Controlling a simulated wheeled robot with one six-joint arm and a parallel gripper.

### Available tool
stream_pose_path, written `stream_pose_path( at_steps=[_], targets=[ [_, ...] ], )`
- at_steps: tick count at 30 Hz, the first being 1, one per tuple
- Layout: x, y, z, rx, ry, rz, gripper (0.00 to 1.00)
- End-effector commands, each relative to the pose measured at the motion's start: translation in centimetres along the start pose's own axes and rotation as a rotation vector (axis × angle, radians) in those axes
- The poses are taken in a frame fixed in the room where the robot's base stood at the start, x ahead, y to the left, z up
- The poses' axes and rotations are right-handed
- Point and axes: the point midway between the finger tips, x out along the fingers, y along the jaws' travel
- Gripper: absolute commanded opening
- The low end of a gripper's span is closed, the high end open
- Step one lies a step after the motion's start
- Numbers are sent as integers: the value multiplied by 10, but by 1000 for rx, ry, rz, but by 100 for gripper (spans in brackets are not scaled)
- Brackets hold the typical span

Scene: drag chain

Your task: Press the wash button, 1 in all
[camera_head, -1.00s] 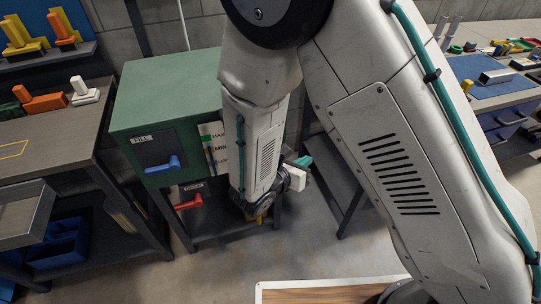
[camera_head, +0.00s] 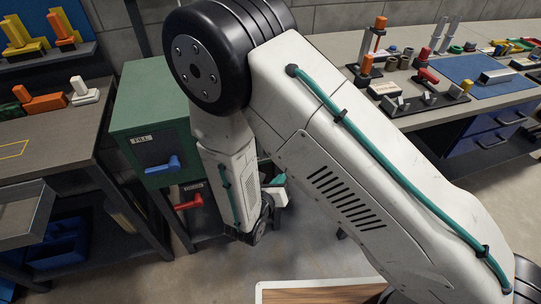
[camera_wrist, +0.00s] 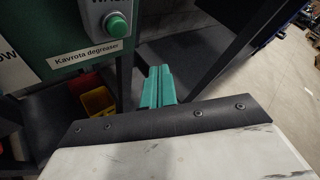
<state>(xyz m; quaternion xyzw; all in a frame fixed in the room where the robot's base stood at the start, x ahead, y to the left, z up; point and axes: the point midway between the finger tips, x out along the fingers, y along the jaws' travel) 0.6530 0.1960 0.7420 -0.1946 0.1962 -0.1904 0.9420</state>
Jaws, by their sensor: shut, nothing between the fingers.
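The wash button is a round green button (camera_wrist: 117,27) on a grey box at the upper left of the wrist view. The box's top label is partly cut off, and a label below reads "Kavrota degreaser". My gripper (camera_wrist: 158,72) shows teal fingers shut together and empty. They are to the right of and below the button in the wrist view, apart from it in the picture. In the head view my arm hides the button, and only a bit of teal of my gripper (camera_head: 279,180) shows beside the green cabinet (camera_head: 150,95).
A yellow bin (camera_wrist: 98,101) and a red bin sit underneath. A workbench with fixtures (camera_head: 430,90) stands at the right, and a bench with blocks at the left.

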Motion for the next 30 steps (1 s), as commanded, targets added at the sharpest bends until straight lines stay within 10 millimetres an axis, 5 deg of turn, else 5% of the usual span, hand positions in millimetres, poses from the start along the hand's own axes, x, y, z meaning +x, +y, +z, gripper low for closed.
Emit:
stream_pose_path(
  at_steps=[12, 30],
  targets=[
    [39, 27, 27, 1, 1, -2, 0],
    [47, 33, 34, 0, 0, -1, 0]
  ],
)
